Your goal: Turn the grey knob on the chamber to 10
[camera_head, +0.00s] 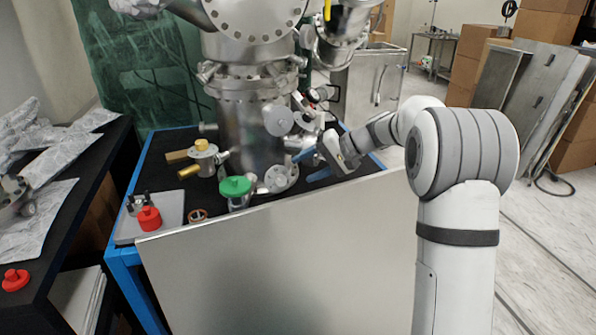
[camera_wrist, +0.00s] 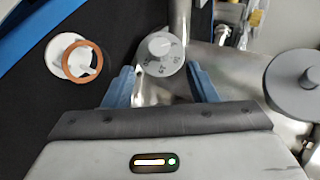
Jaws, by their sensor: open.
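A round grey knob (camera_wrist: 160,55) with numbers around its face shows in the wrist view, on the metal chamber (camera_head: 250,130). Its numbers look turned over and are too small to read surely; a pale pointer mark sits on its top. My gripper (camera_wrist: 160,70) is open, with one blue finger on each side of the knob and gaps between. In the head view my gripper (camera_head: 300,170) is at the chamber's lower right side, its blue fingers pointing left. I cannot pick out the knob surely in the head view.
A larger grey disc (camera_wrist: 308,83) is right of the knob, and a white part with a copper ring (camera_wrist: 83,62) left. In the head view, a green-capped part (camera_head: 235,186), a red knob (camera_head: 149,218) and a brass fitting (camera_head: 202,160) are left of my gripper.

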